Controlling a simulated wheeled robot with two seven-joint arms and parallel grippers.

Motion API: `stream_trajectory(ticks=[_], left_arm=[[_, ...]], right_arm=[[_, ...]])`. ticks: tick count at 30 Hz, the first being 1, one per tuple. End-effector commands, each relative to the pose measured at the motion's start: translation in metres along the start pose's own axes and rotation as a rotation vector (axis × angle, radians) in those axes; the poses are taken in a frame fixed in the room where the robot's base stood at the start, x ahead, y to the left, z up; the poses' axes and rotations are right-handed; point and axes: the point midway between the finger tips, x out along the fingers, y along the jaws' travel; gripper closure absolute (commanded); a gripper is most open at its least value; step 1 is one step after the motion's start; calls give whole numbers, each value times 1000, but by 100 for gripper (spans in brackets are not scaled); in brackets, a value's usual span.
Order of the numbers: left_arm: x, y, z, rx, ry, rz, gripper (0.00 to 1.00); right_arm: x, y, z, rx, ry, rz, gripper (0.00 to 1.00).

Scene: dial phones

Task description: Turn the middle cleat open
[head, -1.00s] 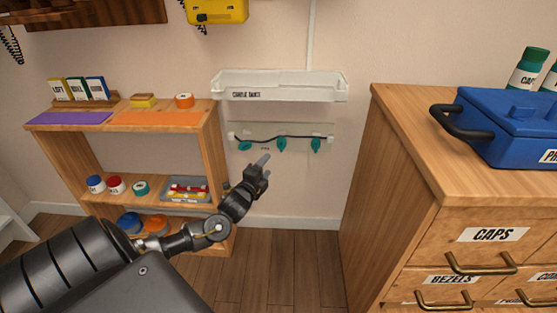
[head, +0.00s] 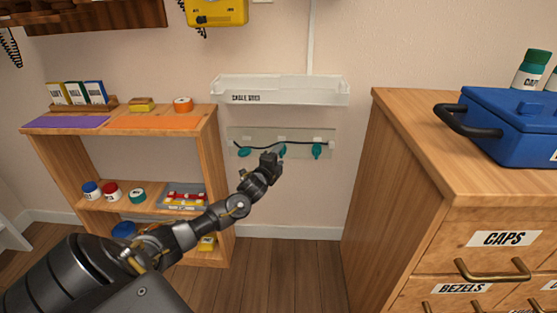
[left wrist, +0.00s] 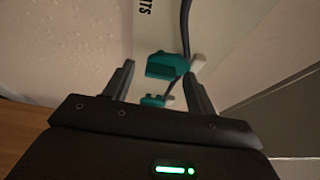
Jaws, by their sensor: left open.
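Three teal cleats hang in a row on a pale wall strip (head: 238,134), with a dark cable running along them. The left cleat (head: 244,152) lies slanted; the right cleat (head: 317,152) hangs down. The middle cleat (head: 283,151) is partly hidden behind my left gripper (head: 271,159), so its angle is unclear. In the left wrist view my left gripper (left wrist: 160,82) is open, its fingers pointing at the wall strip. One teal cleat (left wrist: 166,66) shows near the fingertips and another (left wrist: 152,100) lower between the fingers. Contact cannot be told. My right gripper is out of view.
A white cable tray (head: 300,93) is fixed to the wall just above the strip. A wooden shelf (head: 215,150) with jars stands at left. A wooden drawer cabinet (head: 395,170) with a blue toolbox (head: 510,125) stands at right. Floor between is clear.

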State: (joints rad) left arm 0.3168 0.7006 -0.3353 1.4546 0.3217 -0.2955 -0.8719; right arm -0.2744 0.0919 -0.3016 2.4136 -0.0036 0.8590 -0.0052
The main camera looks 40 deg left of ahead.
Motion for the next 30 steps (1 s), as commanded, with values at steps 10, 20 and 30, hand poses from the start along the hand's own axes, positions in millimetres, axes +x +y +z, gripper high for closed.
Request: stream_trajectory(ticks=[10,20,30], left_arm=[[0,0,0,0,0,0,65],[0,0,0,-5,0,-2,88],[-1,3,0,-132,-2,-52,88]], right_arm=[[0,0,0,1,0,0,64],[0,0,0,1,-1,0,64],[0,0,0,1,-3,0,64]])
